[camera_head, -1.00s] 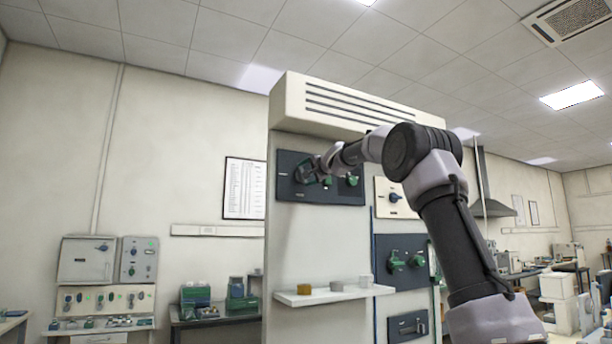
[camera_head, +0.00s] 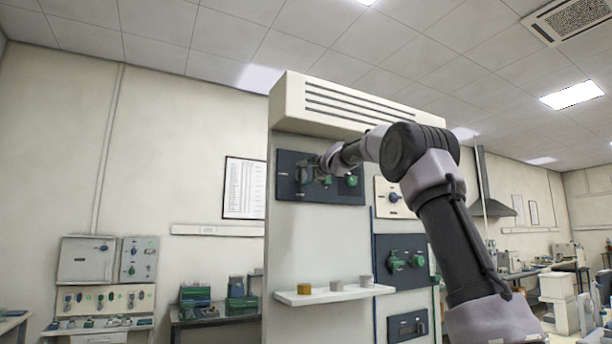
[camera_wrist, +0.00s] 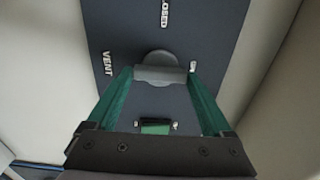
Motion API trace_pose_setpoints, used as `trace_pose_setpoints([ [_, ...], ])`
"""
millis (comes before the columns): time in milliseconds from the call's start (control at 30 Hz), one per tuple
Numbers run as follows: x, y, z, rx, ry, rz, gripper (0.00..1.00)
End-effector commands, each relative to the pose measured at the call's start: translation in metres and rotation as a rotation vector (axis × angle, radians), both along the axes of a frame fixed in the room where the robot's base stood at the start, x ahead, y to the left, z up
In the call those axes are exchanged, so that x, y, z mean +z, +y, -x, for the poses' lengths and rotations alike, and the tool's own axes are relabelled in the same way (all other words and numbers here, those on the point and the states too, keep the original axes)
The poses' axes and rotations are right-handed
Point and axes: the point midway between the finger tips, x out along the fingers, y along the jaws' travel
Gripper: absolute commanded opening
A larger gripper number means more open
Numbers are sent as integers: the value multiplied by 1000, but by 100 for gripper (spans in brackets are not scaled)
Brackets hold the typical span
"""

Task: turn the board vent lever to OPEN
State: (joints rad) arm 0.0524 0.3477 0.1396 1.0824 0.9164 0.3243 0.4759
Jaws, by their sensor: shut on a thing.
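The dark board (camera_head: 292,195) is mounted high on the pale cabinet; it also fills the middle of the wrist view (camera_wrist: 210,30). In the wrist view a VENT label (camera_wrist: 107,63) is at the left, a partly cut CLOSED label at the top, and a partly hidden label by the right fingertip. The grey vent lever (camera_wrist: 160,74), with its round hub behind, lies between the green fingers of my gripper (camera_wrist: 162,76). My gripper is shut on it, a fingertip at each end. In the head view my gripper (camera_head: 318,172) is at the board, partly covering the lever.
A green knob (camera_head: 352,181) is on the board's right side. A small green-and-black part (camera_wrist: 155,127) shows below the lever in the wrist view. A shelf (camera_head: 335,294) with small pots juts out below. Other panels (camera_head: 402,262) with knobs are to the lower right.

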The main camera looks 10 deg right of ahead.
Motion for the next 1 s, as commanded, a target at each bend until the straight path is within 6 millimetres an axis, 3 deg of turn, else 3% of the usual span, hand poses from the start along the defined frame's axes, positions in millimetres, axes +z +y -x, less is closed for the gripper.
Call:
trace_pose_setpoints([
  [200, -2, 0, -1, 1, 5, -3, 29],
  [233, -2, 0, -1, 1, 5, -3, 93],
  [267, -2, 0, -1, 1, 5, -2, 100],
  [633, 1, -5, 10, -2, 1, -2, 100],
  [1000, -1, -26, 76, -3, 3, -1, 100],
])
